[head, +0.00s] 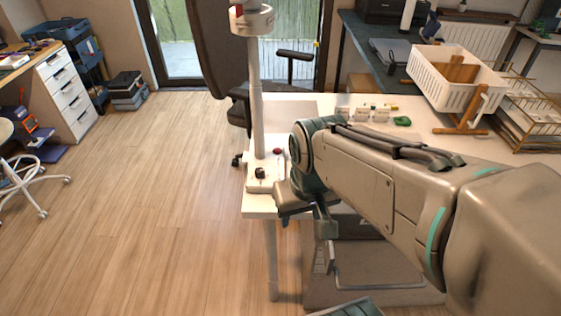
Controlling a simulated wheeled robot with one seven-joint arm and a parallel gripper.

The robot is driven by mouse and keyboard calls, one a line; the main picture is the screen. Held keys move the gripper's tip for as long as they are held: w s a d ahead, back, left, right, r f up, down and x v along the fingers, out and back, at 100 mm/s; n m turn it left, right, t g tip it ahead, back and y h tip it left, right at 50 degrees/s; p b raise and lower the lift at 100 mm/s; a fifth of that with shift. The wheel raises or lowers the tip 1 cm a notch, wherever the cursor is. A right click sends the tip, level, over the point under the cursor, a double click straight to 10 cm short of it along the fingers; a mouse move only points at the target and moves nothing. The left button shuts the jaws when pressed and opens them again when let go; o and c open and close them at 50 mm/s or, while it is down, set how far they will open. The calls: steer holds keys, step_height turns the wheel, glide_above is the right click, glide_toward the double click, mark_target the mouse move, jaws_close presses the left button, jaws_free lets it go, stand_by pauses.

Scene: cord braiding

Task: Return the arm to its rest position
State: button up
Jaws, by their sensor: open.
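My arm reaches in from the right, over the front of the white table (310,108). My gripper (308,222) hangs at the table's front left edge, low and partly hidden by my own wrist. It is open, and I see nothing held in it. Just behind and left of it stands a white upright post (256,100) on a pale base with a red button (278,152) and a dark knob (260,173). A white round head (252,20) tops the post. I cannot tell whether the gripper touches the table edge.
A white basket (455,80) on a wooden stand and a wire rack (530,115) stand at the back right of the table. Small pieces and a green item (402,121) lie behind my arm. A dark chair (218,45) stands behind the post.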

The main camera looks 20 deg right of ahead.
steer(key=shift+r, duration=0.1)
step_height(320, 180, up, 8)
steer(key=p, duration=0.7)
steer(key=shift+d+t, duration=0.2)
steer(key=shift+t, duration=0.1)
steer(key=shift+w, duration=0.1)
